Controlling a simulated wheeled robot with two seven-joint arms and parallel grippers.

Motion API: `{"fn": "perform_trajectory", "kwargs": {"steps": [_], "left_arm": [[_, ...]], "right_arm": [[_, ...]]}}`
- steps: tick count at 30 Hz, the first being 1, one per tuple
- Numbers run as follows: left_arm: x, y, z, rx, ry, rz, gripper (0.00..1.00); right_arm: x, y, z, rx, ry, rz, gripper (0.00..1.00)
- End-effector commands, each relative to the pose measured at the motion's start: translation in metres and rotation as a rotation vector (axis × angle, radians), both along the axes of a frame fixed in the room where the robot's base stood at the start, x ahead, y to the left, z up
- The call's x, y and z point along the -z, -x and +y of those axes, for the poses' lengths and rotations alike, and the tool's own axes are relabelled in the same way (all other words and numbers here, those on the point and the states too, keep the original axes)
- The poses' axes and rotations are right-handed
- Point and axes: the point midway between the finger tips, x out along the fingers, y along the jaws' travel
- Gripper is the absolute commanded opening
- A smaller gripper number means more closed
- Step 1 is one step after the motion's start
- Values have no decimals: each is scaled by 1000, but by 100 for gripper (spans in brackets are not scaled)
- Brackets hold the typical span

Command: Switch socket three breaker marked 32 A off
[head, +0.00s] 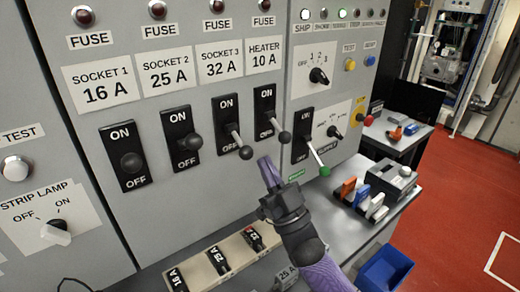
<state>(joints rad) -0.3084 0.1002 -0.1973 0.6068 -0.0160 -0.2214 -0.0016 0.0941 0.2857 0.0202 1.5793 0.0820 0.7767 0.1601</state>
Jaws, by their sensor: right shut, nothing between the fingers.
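The socket three breaker (229,118) is a black plate marked ON and OFF below the "SOCKET 3 32 A" label (219,62). Its lever, with a round black knob (246,153), slants down toward the OFF end. My right gripper (268,172), with purple fingers, is shut and empty. In the picture it is just right of and below that knob and below the heater knob (284,137). A gap shows between the fingers and the knob. My left gripper is not in view.
A green-tipped lever (325,171) sticks out at right. A rail of labelled pieces (220,262) and a blue bin (385,270) lie below.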

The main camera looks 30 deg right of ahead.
Motion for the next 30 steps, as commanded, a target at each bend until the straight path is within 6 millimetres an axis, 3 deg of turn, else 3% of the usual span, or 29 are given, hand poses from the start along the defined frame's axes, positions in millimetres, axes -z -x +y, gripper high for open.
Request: {"fn": "perform_trajectory", "kwargs": {"steps": [3,9,30], "left_arm": [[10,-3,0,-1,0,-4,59],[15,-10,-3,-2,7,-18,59],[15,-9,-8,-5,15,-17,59]], "right_arm": [[26,16,-3,0,0,3,0],[47,32,-7,1,1,1,0],[50,36,-7,0,0,-1,0]]}}
